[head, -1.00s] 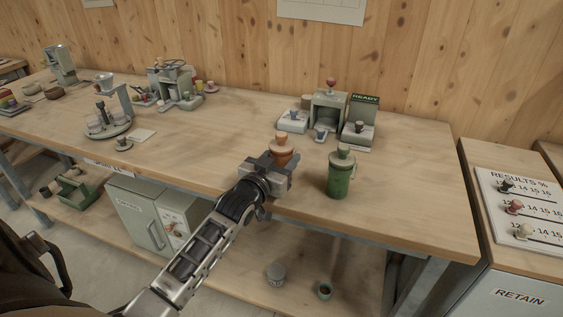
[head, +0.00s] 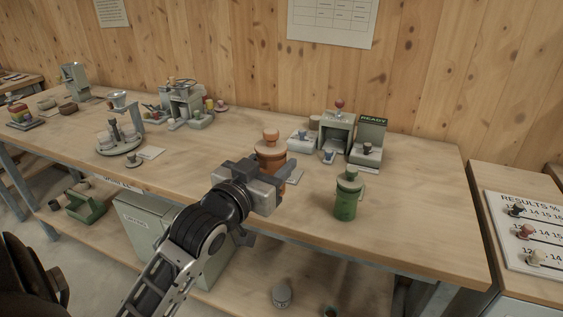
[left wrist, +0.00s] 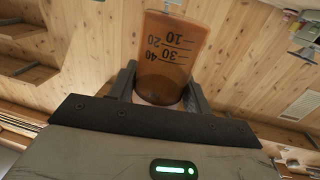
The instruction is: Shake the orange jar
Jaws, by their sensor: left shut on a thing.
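The orange jar (head: 270,155) has a broad lid and a round knob and looks upright in the head view. My left gripper (head: 272,178) is shut around its body and hides its lower part. The jar seems to be held above the table near its front edge. In the left wrist view the orange jar (left wrist: 168,52) stands between the two fingers (left wrist: 160,88), with dark scale marks and numbers on its side. My right gripper is not in view.
A green jar (head: 346,197) stands to the right of my left gripper. A small press (head: 334,132) and a READY unit (head: 368,140) stand behind. The table's right front (head: 415,220) is clear.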

